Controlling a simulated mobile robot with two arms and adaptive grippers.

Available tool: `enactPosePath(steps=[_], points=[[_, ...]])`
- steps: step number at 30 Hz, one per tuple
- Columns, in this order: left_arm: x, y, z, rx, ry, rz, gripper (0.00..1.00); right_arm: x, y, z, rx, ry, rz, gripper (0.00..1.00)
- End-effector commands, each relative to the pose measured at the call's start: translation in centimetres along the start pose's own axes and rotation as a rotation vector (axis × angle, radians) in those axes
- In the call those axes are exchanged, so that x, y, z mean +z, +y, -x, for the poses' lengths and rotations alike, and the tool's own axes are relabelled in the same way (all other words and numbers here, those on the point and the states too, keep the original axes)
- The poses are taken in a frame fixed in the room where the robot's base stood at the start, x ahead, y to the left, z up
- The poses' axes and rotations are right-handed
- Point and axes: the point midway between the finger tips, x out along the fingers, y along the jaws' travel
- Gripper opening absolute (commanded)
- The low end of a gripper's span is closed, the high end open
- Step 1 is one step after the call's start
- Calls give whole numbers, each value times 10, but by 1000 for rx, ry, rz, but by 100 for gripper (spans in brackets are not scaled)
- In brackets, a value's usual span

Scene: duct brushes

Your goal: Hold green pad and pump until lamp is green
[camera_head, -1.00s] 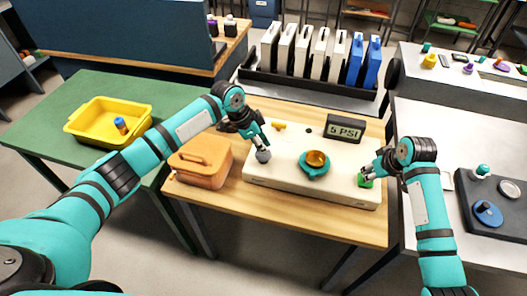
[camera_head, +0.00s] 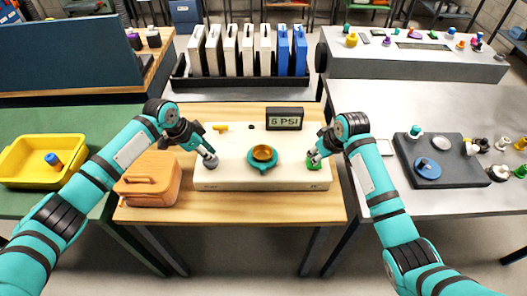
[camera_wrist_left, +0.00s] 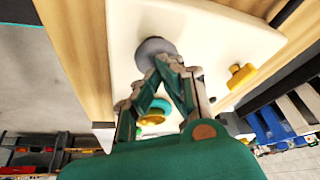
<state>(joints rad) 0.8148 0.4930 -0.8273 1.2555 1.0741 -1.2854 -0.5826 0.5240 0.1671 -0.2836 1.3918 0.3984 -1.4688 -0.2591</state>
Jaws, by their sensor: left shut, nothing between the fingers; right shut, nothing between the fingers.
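A white box (camera_head: 225,178) on the wooden table bears a grey round knob (camera_head: 210,161), a green pad (camera_head: 314,164) and an amber round part (camera_head: 263,153) in a teal ring. I cannot tell which part is the lamp; no green light shows. My left gripper (camera_head: 207,153) is shut, its tips at the grey knob. The knob also shows in the left wrist view (camera_wrist_left: 153,50), just beyond the fingertips (camera_wrist_left: 172,64). My right gripper (camera_head: 314,156) is shut, its tips on or just over the green pad, partly hiding it.
A display (camera_head: 285,118) behind the box reads PSI with a small number, 5 or 6. A yellow tap-like part (camera_head: 221,128) is at the box's back. An orange case (camera_head: 150,181) stands left. A rack (camera_head: 240,82) of white and blue slabs is behind.

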Motion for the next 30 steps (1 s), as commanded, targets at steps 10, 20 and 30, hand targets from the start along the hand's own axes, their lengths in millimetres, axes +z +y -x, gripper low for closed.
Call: enactPosePath(steps=[10,20,30], points=[[4,1,-9,3,-2,0,0,1,0,-1,-1,-2,0,0],[0,1,1,3,-2,0,0,1,0,-1,-1,-2,0,0],[-5,0,13,2,-2,0,0,1,0,-1,0,-2,0,0]])
